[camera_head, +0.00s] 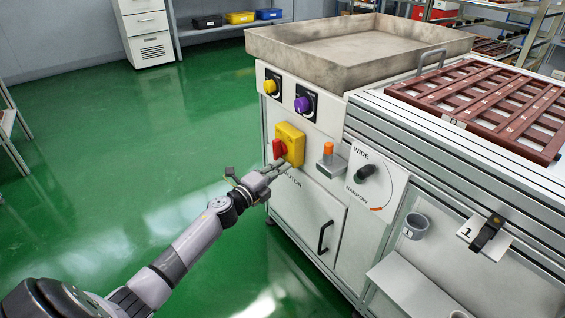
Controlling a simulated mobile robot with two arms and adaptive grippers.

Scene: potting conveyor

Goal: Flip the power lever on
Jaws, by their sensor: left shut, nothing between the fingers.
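The power lever (279,149) is a red handle on a yellow switch box (291,143), fixed to the white front panel of the machine above the word "MOTOR". My left gripper (281,166) is shut and empty. Its fingertips are just below the red lever, close to the lower edge of the yellow box. I cannot tell whether they touch it. My right gripper does not show.
Yellow (271,86) and purple (302,104) knobs sit above the switch, and an orange button (328,149) and a black WIDE/NARROW knob (365,172) to its right. A cabinet door handle (325,237) juts out below. Green floor at left is clear.

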